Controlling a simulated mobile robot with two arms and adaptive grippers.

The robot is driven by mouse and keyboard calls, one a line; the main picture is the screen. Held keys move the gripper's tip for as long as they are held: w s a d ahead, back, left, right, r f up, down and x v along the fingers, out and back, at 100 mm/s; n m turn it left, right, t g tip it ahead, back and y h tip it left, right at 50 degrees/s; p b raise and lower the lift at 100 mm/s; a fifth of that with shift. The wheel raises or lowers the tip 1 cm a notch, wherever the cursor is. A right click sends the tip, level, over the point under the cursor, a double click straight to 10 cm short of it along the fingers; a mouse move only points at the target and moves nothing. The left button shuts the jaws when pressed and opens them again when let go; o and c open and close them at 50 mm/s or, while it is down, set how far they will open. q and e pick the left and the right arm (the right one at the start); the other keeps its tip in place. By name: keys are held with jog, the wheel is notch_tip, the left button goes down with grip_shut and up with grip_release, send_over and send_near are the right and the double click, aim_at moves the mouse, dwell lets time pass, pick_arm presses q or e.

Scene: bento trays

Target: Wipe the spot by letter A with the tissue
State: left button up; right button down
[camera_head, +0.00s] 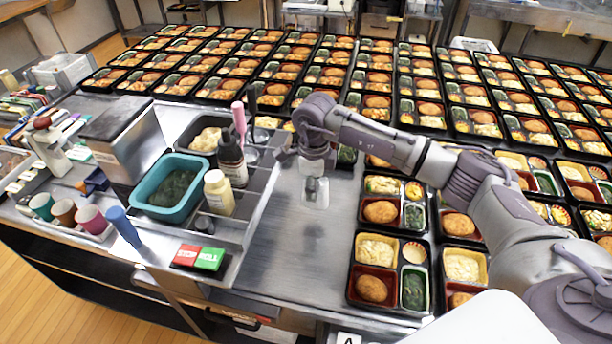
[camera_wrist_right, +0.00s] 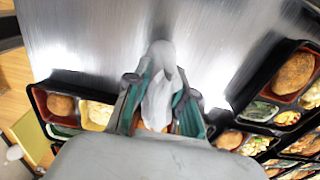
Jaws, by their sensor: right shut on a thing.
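My right gripper (camera_head: 315,178) hangs over the bare steel counter (camera_head: 285,265), between the sauce rack and the bento trays. It is shut on a white crumpled tissue (camera_head: 316,195). In the right wrist view the tissue (camera_wrist_right: 162,85) sticks out between the green-edged fingers. I cannot tell whether the tissue touches the counter. A small white label with the letter A (camera_head: 348,339) shows at the counter's front edge, partly cut off by the frame. I cannot make out a clear spot near it; the steel has reflections and darker patches. My left gripper is out of view.
Filled bento trays (camera_head: 350,268) stand close on the right of the bare strip. On the left are a teal bin (camera_head: 203,178), a dark bottle (camera_head: 231,160), a cream bottle (camera_head: 219,193) and red and green boxes (camera_head: 210,259). Front middle steel is clear.

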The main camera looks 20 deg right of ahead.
jog(key=shift+w+d+r+p, duration=0.15)
jog(key=shift+r+p, duration=0.2)
jog(key=shift+r, duration=1.1)
jog(key=shift+a, duration=0.2)
jog(key=shift+d+f, duration=0.1)
